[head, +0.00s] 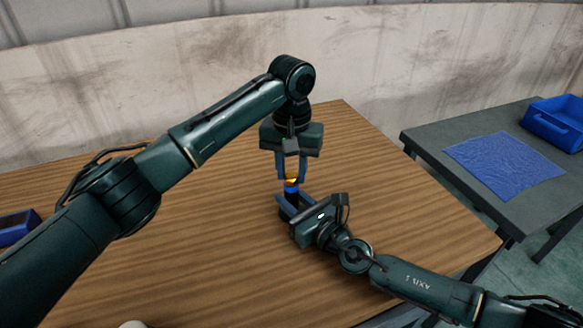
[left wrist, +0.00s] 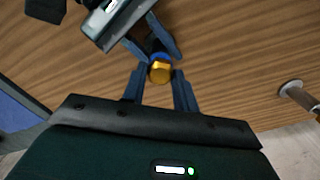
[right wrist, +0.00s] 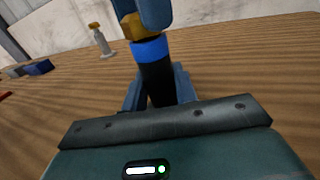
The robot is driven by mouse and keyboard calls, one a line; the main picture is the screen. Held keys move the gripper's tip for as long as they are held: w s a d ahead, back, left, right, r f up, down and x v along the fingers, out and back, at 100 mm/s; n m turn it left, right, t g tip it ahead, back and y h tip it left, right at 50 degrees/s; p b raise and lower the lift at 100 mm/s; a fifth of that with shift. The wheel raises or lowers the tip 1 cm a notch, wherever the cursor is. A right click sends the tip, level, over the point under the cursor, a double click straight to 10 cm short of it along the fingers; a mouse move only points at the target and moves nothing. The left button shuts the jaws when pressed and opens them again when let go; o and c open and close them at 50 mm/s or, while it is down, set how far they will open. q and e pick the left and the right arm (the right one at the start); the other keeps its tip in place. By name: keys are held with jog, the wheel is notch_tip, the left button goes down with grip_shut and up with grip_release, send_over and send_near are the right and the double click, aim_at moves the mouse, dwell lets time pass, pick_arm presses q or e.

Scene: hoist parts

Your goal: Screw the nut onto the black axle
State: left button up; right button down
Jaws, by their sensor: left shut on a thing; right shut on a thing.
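The gold nut (head: 291,181) is between the fingertips of my left gripper (head: 290,177), which points straight down and is shut on it. The nut also shows in the left wrist view (left wrist: 160,72). The black axle (right wrist: 157,82) stands upright, with a blue band (right wrist: 150,50) near its top. The nut (right wrist: 140,27) sits at the axle's top end, just above the blue band; whether threads are engaged is hidden. My right gripper (head: 289,207) reaches in from the right and is shut around the black axle low down. The axle's lower end is hidden by my right gripper.
A pale post with a gold top (right wrist: 103,40) stands farther off on the wooden table (head: 220,270). A blue bin (head: 15,228) is at the left. A grey side table (head: 430,135) at right holds a blue cloth (head: 503,166) and a blue bin (head: 556,122).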

pick_arm(q)
jog(key=m, duration=0.6)
jog(key=shift+m, duration=0.4)
jog(key=m, duration=1.2)
jog(key=shift+m, duration=0.3)
jog(key=m, duration=0.8)
jog(key=shift+m, duration=0.3)
jog(key=m, duration=0.8)
jog(key=shift+m, duration=0.3)
jog(key=o, duration=1)
